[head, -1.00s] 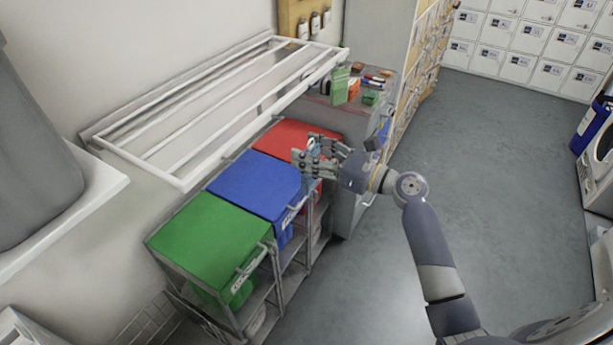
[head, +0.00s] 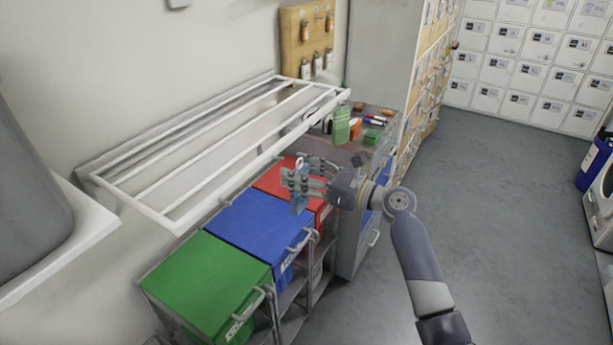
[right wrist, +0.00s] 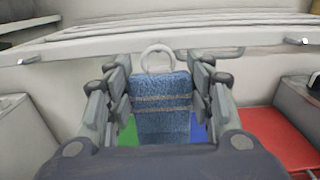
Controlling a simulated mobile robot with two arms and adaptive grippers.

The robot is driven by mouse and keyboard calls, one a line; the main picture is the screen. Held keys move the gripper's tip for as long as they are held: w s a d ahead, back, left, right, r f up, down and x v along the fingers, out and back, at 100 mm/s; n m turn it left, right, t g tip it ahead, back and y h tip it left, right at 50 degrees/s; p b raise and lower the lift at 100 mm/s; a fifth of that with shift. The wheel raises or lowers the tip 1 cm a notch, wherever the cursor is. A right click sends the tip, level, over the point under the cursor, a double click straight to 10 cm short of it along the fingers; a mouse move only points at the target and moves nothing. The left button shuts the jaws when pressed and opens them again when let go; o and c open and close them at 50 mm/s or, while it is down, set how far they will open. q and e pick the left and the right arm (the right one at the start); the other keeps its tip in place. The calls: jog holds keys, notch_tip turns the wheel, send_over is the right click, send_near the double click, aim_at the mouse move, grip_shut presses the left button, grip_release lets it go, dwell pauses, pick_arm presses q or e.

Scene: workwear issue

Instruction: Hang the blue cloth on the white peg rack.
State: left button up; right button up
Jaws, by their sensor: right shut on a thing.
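My right gripper (head: 297,184) is shut on the blue cloth (right wrist: 162,118), above the coloured bins and in front of the white peg rack (head: 250,172). In the right wrist view the cloth hangs between the fingers, with pale stripes across it and a pale ring standing up at its top. The rack's long rail (right wrist: 80,50) lies beyond the ring, with one peg (right wrist: 297,41) at the right and another (right wrist: 28,59) at the left. The ring is apart from both pegs. My left gripper is not in view.
Green (head: 205,282), blue (head: 255,226) and red (head: 270,180) lidded bins stand on a cart below the rack. A grey cabinet (head: 352,235) with small items on top stands beyond them. Lockers (head: 530,60) line the back.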

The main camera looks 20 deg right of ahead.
jog(key=shift+b+x, duration=0.4)
jog(key=shift+x, duration=0.45)
jog(key=x, duration=0.3)
jog(key=shift+w+a+f+b, duration=0.1)
jog(key=shift+a+f+b, duration=0.15)
jog(key=shift+b, duration=0.15)
jog(key=shift+a, duration=0.1)
jog(key=o, duration=0.9)
jog(key=shift+o, duration=0.5)
jog(key=shift+w+a+f, duration=0.35)
jog(key=shift+w+a, duration=0.05)
jog(key=shift+w, duration=0.1)
